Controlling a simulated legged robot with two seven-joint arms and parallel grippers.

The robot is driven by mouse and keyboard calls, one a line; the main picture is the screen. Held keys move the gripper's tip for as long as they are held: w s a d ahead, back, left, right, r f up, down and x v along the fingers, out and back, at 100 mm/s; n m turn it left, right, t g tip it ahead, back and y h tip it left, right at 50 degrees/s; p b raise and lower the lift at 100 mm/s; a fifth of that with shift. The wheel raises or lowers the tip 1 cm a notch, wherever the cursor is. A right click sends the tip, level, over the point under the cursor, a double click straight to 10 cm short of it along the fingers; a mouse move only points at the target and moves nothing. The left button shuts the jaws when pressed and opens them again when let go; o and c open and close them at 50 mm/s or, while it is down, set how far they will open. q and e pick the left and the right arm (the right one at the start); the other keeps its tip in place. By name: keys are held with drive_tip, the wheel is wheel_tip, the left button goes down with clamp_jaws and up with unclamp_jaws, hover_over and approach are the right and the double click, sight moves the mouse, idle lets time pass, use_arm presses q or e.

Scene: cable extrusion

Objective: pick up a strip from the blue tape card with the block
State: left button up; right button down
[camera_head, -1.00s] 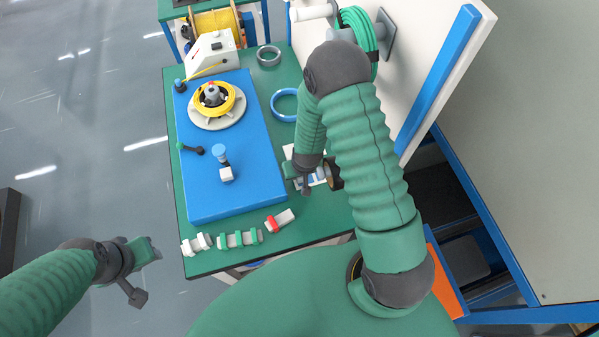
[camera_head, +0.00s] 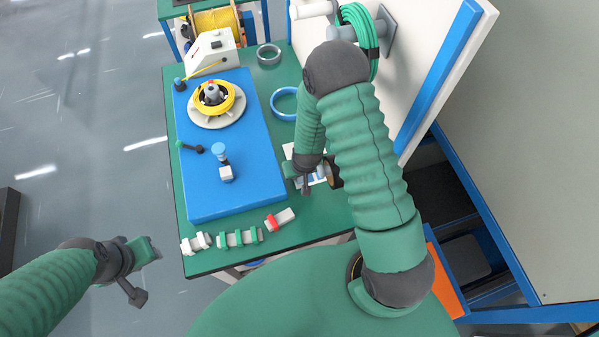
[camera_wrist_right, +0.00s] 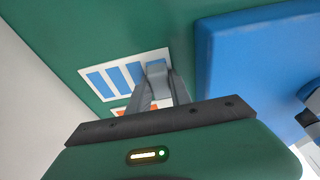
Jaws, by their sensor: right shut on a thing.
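My right gripper (camera_wrist_right: 158,80) is shut on a small grey block (camera_wrist_right: 156,67). The block is over the right end of the white blue tape card (camera_wrist_right: 139,64), which bears a row of blue strips (camera_wrist_right: 114,77). I cannot tell whether the block touches a strip. In the head view my right gripper (camera_head: 304,186) and forearm cover much of the card (camera_head: 288,151). My left gripper (camera_head: 146,250) hangs off the table's left front corner; its finger opening is unclear.
A second card with orange marks (camera_wrist_right: 122,110) lies beside the blue one, partly behind my gripper. A large blue block-shaped base (camera_head: 245,195) with a yellow coil (camera_head: 233,92) stands to the left. Several clamps (camera_head: 240,239) lie along the green table's front edge.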

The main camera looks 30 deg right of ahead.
idle(0.3)
wheel_tip(320, 180, up, 8)
drive_tip(key=p, duration=0.7)
